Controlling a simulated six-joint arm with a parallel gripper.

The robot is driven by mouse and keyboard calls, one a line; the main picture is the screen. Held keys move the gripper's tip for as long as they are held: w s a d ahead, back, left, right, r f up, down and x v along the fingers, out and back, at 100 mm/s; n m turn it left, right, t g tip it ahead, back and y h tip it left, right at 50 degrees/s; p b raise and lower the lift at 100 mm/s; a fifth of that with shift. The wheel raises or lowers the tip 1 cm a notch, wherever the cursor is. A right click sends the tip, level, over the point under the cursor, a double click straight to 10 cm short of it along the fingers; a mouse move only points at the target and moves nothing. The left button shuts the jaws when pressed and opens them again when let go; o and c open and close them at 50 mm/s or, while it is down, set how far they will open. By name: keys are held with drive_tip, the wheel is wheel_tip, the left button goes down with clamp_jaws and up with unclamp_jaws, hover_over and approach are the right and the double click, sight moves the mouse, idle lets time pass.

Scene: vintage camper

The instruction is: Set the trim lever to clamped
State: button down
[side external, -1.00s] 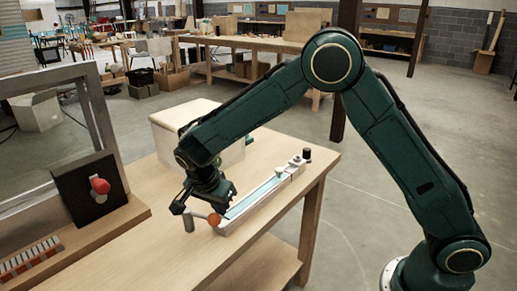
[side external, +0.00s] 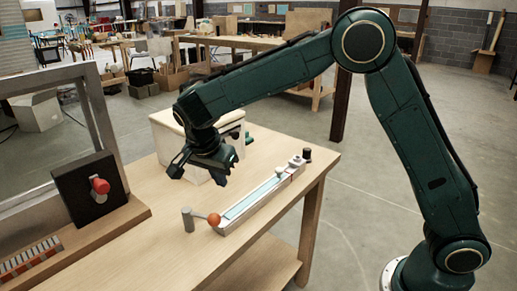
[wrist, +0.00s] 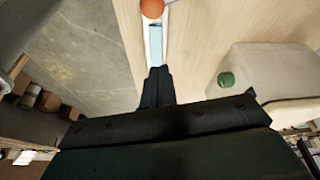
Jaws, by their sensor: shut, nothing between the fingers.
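The lever beside the trim rail has an orange ball knob (side external: 214,219) on a short arm from an upright grey post (side external: 187,220). The ball sits at the near end of the long pale rail (side external: 262,199) with its light-blue strip. In the wrist view the ball (wrist: 152,8) is at the top edge, beyond my fingertips, and the strip (wrist: 155,45) runs down towards them. My gripper (wrist: 157,72) is shut and empty. In the side view my gripper (side external: 220,180) hangs above the table, above and behind the ball, apart from it.
A black panel with a red knob (side external: 99,185) stands at the left by a metal frame. A cream box (side external: 168,137) stands behind my gripper; a green knob (wrist: 226,80) shows by it. A black knob (side external: 307,154) is at the rail's far end. The table front is clear.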

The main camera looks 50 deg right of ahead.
drive_tip(key=shift+v, duration=1.1)
drive_tip(key=s+d+r+n+t+y, duration=0.2)
drive_tip(key=s+d+r+n, duration=0.55)
drive_tip(key=s+r, duration=0.35)
drive_tip(key=s+d+f+n+t+y, duration=0.1)
drive_tip(key=s+n, duration=0.3)
drive_tip(key=s, duration=0.5)
drive_tip(key=s+d+f+n+t, duration=0.1)
drive_tip(key=s+n, duration=0.3)
drive_tip(key=s, duration=0.5)
drive_tip(key=shift+d+t+y, duration=0.15)
drive_tip(key=shift+t+y, duration=0.25)
